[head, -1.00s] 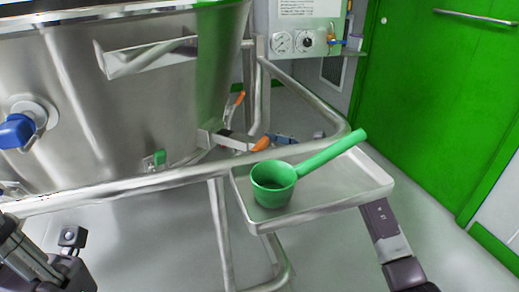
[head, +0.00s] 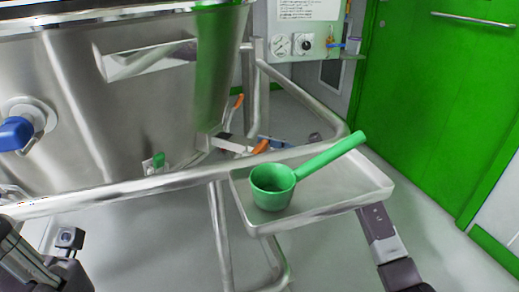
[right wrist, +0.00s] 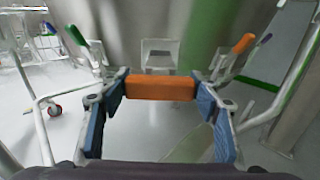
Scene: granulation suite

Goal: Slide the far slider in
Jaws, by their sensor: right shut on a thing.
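The far slider's orange handle (head: 260,147) sits under the steel vessel, behind the frame rail in the head view. In the right wrist view the orange handle (right wrist: 160,88) lies crosswise between my right gripper's blue-padded fingers. My right gripper (right wrist: 161,90) is shut on it. In the head view the tray and rail hide most of this gripper, and my right arm passes under the tray. A steel plate or bracket (right wrist: 160,55) shows behind the handle. My left gripper (head: 66,243) is partly in view at the lower left, away from the slider; its opening is unclear.
A steel tray (head: 340,199) with a green scoop (head: 272,187) stands over my right arm. The frame rail (head: 120,183) crosses before the vessel (head: 150,100). Another orange handle (head: 239,101) and a green handle (head: 158,160) are nearby. A green door (head: 430,100) is at right.

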